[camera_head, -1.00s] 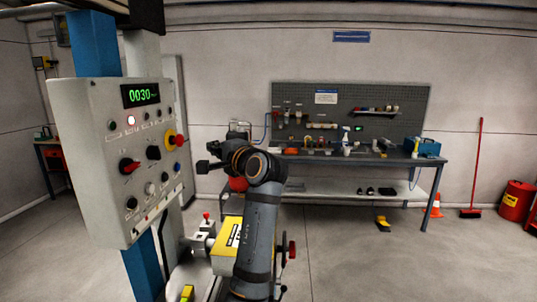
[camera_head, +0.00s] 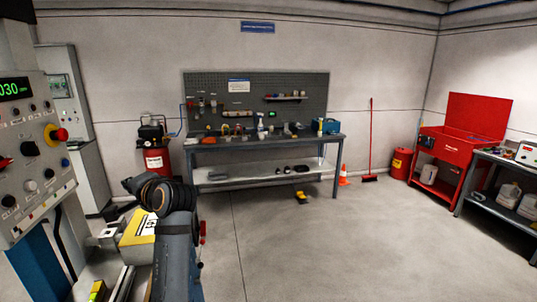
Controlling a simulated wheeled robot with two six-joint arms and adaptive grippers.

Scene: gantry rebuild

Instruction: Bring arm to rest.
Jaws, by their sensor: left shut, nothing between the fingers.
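My left arm rises from the lower left of the head view, dark grey with black joints. My left gripper (camera_head: 132,184) is small and dark at the arm's upper end. It points left toward the grey control panel (camera_head: 38,150) and is apart from it. It is shut and holds nothing. Its fingertips are hard to make out against the dark wrist. My right gripper is not in view.
A yellow box (camera_head: 136,228) on a machine lies just below my left wrist. A workbench (camera_head: 265,143) with tools stands at the back wall, beside a red compressor (camera_head: 154,160). A red tool cabinet (camera_head: 447,150) stands at right.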

